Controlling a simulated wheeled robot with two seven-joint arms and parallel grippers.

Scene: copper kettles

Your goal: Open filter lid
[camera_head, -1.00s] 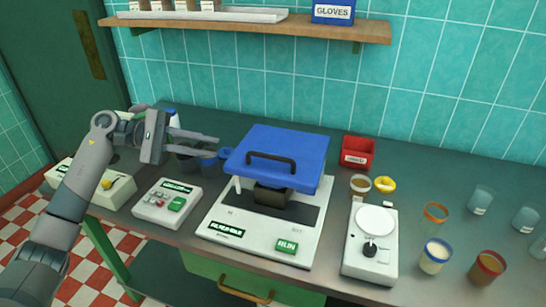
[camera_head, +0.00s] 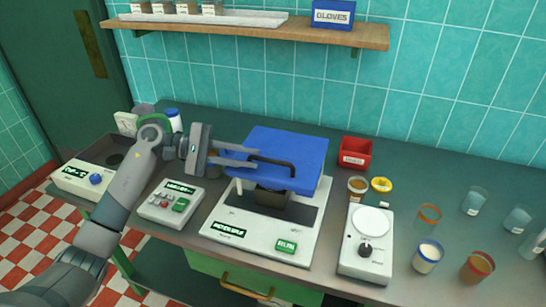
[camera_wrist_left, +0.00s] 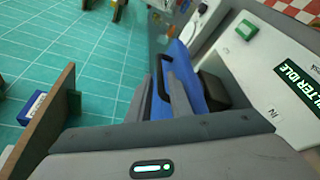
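The filter lid is a blue slab (camera_head: 300,145) with a black bar handle (camera_head: 275,165) on its top, seated over the white filter machine (camera_head: 225,222). The lid looks closed. My left gripper (camera_head: 258,159) is open, its two fingers pointing right, with the fingertips at the left end of the handle. In the left wrist view, the black handle (camera_wrist_left: 162,88) shows between the fingers, and the blue lid (camera_wrist_left: 183,62) lies beyond. I cannot tell whether the fingers touch the handle. My right gripper is not in view.
A small white control box (camera_head: 170,203) stands left of the filter, under my left arm. A white scale-like device (camera_head: 367,240) stands right of it. A red bin (camera_head: 355,153) sits behind, and several glasses stand at the right. A shelf (camera_head: 240,33) hangs above.

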